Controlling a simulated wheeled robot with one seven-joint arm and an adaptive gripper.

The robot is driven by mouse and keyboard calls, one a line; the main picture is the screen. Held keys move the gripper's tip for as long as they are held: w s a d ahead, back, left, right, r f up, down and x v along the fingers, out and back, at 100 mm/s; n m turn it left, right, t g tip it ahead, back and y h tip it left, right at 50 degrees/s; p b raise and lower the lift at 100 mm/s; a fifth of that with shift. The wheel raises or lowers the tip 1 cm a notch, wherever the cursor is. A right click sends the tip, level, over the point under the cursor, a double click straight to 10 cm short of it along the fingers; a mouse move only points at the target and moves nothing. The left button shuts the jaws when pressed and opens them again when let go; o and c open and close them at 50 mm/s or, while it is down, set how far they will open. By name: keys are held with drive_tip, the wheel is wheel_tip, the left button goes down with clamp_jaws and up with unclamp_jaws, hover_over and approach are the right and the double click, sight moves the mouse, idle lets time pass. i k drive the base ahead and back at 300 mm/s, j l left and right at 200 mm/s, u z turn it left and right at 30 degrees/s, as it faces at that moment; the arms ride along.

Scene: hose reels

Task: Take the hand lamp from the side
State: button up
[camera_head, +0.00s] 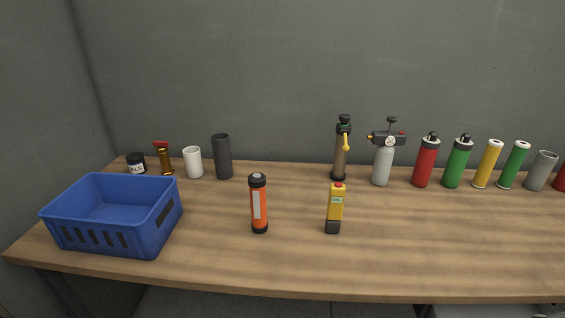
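An orange cylinder with black ends and a pale label, which looks like the hand lamp (259,204), stands upright on the wooden table, left of the middle and near the front. A yellow device with a red top and dark base (335,208) stands upright to its right, with a clear gap between them. My gripper is not in view.
A blue crate (150,228) stands at the table's front left. The front right is clear.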

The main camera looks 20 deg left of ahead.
sight(257, 186)
drive_tip(key=u, duration=1.05)
drive_tip(key=j+z, duration=0.15)
drive_tip(key=j, duration=0.3)
drive_tip(key=k+j+z, duration=0.2)
drive_tip(key=j, duration=0.2)
drive_tip(key=j+z, duration=0.15)
drive_tip(key=j, duration=0.25)
